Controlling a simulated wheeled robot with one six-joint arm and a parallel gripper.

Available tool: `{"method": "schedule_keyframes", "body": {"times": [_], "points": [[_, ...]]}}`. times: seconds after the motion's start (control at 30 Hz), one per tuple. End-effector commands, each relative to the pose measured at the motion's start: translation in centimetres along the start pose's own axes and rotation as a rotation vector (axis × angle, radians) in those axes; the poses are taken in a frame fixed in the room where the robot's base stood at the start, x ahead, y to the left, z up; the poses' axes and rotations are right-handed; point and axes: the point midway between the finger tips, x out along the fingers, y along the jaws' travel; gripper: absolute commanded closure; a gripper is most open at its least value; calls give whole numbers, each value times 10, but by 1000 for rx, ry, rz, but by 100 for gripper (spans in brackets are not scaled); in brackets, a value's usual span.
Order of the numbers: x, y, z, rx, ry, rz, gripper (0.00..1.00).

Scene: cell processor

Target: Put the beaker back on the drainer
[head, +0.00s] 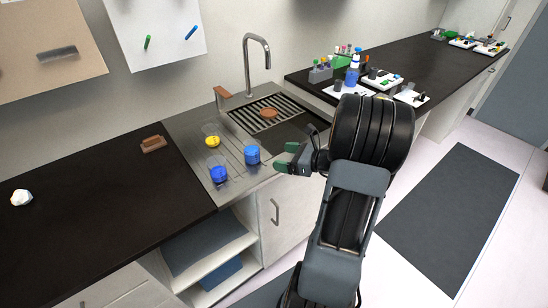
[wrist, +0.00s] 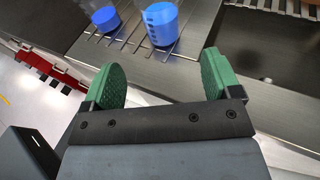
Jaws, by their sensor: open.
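My gripper (head: 287,158) has green finger pads and is open and empty, just right of the nearest blue beaker. In the wrist view my gripper (wrist: 164,78) shows both pads apart with nothing between them. A clear beaker with blue contents (head: 252,156) stands upright on the grooved metal drainer (head: 238,168); in the wrist view this blue beaker (wrist: 160,25) is beyond the fingertips, roughly in line with the gap. A second blue beaker (head: 218,173) and a yellow beaker (head: 212,140) stand further left on the drainer.
A sink with a slatted grid (head: 270,103) and a tall tap (head: 247,62) is behind. A brown block (head: 153,144) and a white lump (head: 21,198) lie on the dark left counter. Bottles and racks (head: 352,75) crowd the right counter.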

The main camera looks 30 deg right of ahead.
Motion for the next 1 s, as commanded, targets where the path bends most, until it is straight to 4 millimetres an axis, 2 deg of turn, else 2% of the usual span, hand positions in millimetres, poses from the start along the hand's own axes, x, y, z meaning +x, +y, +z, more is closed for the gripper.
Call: {"method": "schedule_keyframes", "body": {"times": [0.07, 0.17, 0.23, 0.33, 0.4, 0.5, 0.6, 0.73, 0.83, 1.0], "points": [[1, 10, 4, -40, 22, 37, 17], [15, 45, 14, -196, 108, 179, 17], [25, 84, 20, -387, 198, 339, 17], [29, 142, 24, -746, 330, 598, 17], [23, 171, 24, -1016, 405, 766, 17], [10, 198, 24, -1397, 484, 973, 17], [-2, 209, 29, -1738, 533, 1126, 17], [-11, 214, 38, -2072, 570, 1248, 17], [-15, 214, 44, -2231, 585, 1297, 17], [-17, 214, 48, -2329, 596, 1325, 17]]}}
